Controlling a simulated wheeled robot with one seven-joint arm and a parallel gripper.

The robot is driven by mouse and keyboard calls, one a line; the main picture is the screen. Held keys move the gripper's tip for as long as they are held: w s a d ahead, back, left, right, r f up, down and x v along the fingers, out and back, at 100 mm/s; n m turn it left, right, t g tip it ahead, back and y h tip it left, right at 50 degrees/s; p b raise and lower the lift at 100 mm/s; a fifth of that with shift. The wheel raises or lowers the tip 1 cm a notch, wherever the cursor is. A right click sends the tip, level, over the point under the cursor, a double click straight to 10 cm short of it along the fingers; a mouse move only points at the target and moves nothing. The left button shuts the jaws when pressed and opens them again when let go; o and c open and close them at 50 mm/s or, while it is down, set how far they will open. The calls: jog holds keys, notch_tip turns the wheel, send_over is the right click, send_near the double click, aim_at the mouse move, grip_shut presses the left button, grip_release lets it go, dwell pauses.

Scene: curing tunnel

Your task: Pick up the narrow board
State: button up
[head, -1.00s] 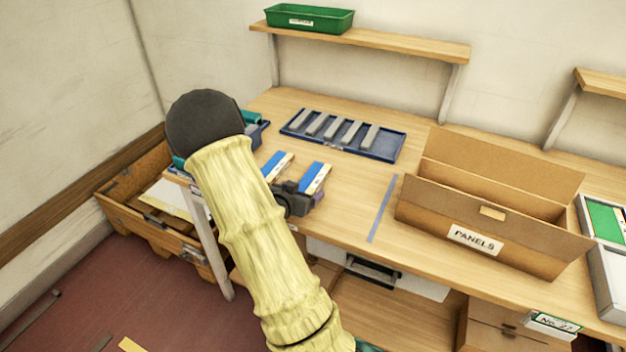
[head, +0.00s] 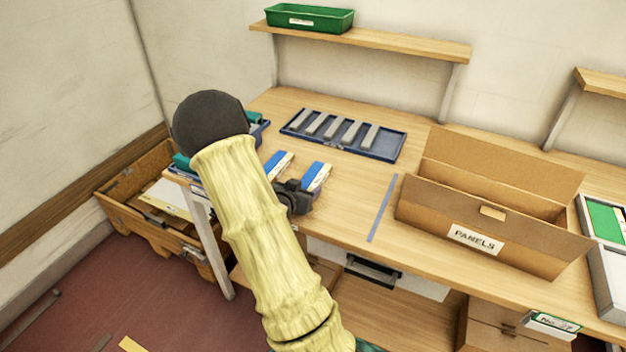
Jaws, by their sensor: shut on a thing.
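Two short blue-and-white boards show near the left front of the workbench, side by side. I take the right one (head: 317,176) to be the narrow board; the other board (head: 278,164) is to its left, partly behind my arm. My dark gripper (head: 302,197) is at the near end of the right board, shut on it. The fingertips are small and partly hidden, so the exact grip is unclear. I cannot tell whether the held board touches the bench top.
A blue tray with grey bars (head: 390,153) lies behind. A cardboard box marked PANELS (head: 430,219) stands right of a blue strip (head: 382,208) on the bench. A green bin (head: 335,20) sits on the shelf above. A wooden crate (head: 125,215) is at lower left.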

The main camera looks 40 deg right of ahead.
notch_tip(320, 180, up, 10)
jog(key=p, duration=0.1)
jog(key=shift+p, duration=0.3)
dwell(0.9)
notch_tip(320, 180, up, 10)
jog(key=p, duration=1)
